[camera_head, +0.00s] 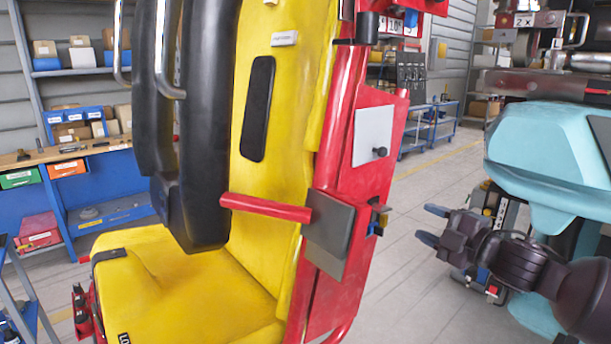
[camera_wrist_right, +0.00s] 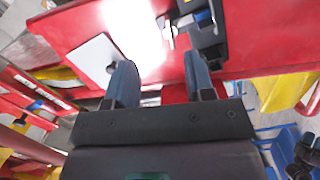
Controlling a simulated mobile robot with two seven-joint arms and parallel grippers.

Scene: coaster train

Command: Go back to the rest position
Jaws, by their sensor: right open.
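My right gripper (camera_head: 432,225) is at the right of the head view, to the right of the red side of a yellow coaster seat (camera_head: 275,100) and apart from it. Its two blue-grey fingers are spread, with nothing between them. In the right wrist view the same open fingers (camera_wrist_right: 158,85) point toward a red panel (camera_wrist_right: 250,50), with a bright glare beyond them. My left gripper is not in the head view.
The seat has a black padded restraint (camera_head: 195,130), a red bar (camera_head: 265,207) and a grey plate (camera_head: 330,222). A workbench (camera_head: 75,152) stands at the left. A teal machine or body part fills the right. Tiled floor (camera_head: 440,180) lies open behind the gripper.

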